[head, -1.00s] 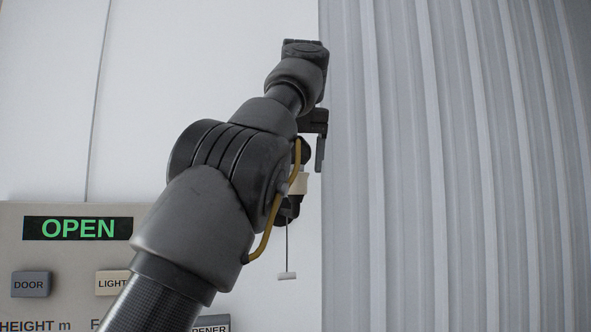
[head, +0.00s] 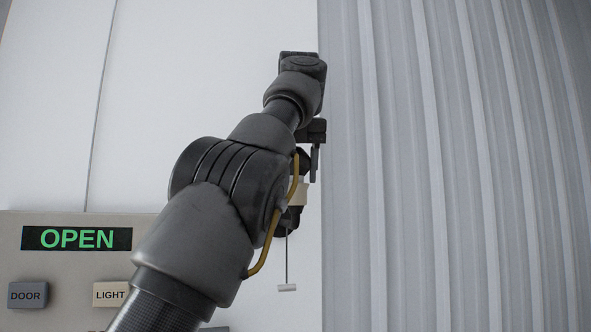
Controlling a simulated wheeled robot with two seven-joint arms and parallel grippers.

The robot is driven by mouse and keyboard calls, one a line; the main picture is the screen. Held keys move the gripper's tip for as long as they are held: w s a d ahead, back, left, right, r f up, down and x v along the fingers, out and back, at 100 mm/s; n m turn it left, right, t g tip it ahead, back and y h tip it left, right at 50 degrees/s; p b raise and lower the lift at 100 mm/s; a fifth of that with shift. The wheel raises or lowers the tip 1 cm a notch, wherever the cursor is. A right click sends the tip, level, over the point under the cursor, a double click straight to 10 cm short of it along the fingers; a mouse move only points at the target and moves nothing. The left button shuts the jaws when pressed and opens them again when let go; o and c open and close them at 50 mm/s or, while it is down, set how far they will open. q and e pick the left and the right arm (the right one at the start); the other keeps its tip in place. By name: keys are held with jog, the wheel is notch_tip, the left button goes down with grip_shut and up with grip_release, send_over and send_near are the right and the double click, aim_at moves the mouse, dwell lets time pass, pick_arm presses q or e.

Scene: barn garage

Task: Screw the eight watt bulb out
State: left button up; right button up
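My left arm comes up from the lower left and covers much of the middle of the head view. My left gripper (head: 313,162) is partly hidden behind its own wrist and forearm; one dark finger shows pointing down. Just below and left of that finger is a cream lamp holder (head: 299,193) with a dark part under it, mostly behind my arm. A pull cord (head: 287,262) with a small white end hangs below. I cannot make out the bulb or whether the fingers touch it. My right gripper is out of view.
A beige control panel (head: 70,268) at the lower left has a green OPEN display (head: 77,239), a DOOR button (head: 27,295) and a LIGHT button (head: 111,294). A white wall (head: 190,80) lies behind my arm. A ribbed grey surface (head: 450,160) fills the right side, clear of objects.

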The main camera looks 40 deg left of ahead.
pick_arm(q)
jog(key=n+g+p, duration=0.1)
jog(key=n+p, duration=0.1)
jog(key=n, duration=0.1)
jog(key=shift+r+n+y, duration=0.1)
jog(key=shift+n+y, duration=0.3)
jog(key=shift+n+g+p, duration=0.5)
jog(key=shift+n+p, duration=0.3)
jog(key=shift+n, duration=0.3)
